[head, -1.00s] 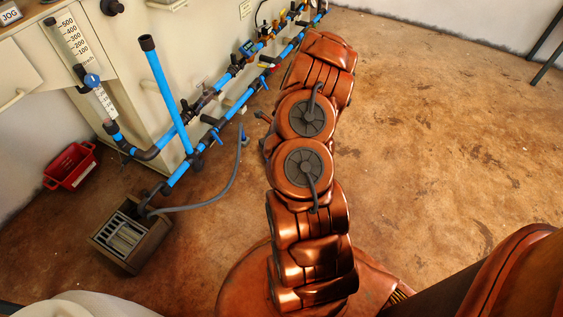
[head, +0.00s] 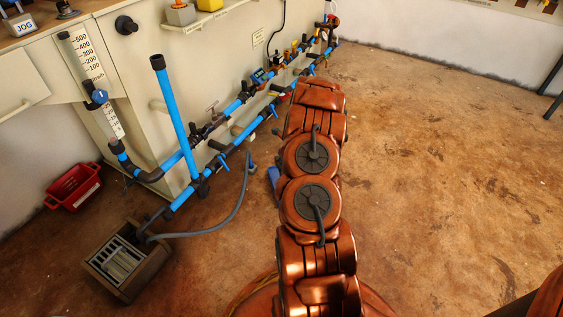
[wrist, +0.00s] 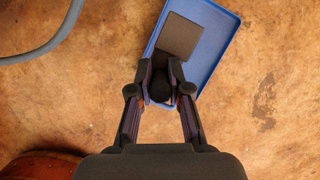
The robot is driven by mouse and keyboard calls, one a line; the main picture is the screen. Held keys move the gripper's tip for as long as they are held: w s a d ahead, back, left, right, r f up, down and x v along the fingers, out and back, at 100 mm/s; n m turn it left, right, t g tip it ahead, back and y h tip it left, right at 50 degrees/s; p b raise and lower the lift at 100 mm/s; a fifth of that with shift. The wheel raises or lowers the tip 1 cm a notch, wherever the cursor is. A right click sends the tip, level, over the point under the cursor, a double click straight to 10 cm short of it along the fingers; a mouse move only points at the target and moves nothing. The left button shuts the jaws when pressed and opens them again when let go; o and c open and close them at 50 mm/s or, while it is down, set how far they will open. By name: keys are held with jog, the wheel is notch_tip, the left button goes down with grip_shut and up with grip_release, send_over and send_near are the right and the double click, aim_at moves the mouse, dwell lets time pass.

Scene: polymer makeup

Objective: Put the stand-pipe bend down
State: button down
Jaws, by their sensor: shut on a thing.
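My gripper (wrist: 160,78) is shut on a dark rounded piece, the stand-pipe bend (wrist: 160,91), in the wrist view. The fingers hide most of the bend. Below it on the floor is a blue tray (wrist: 212,62) with a dark grey square (wrist: 181,37) in it. The gripper lies over the tray's near left part; how high it is above the tray I cannot tell. In the head view my arm hides the gripper and the bend. Only a blue edge of the tray (head: 272,175) shows beside the arm. The blue stand-pipe (head: 173,103) rises upright with a black top end.
Blue pipework with valves runs along the beige cabinet (head: 228,75) on the left. A grey hose (head: 226,218) loops down to a floor sump box (head: 128,262). A red crate (head: 74,187) stands at the far left. The floor (head: 440,150) to the right is clear.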

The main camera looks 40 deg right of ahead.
jog(key=w+d, duration=0.1)
jog(key=w+d+b, duration=0.1)
jog(key=w, duration=0.1)
jog(key=w+d, duration=0.1)
jog(key=shift+w+d+f, duration=0.2)
jog(key=shift+d+f, duration=0.05)
jog(key=shift+f, duration=0.05)
notch_tip(320, 180, down, 4)
jog(key=b, duration=0.2)
jog(key=shift+r+b, duration=0.25)
jog(key=shift+b, duration=0.1)
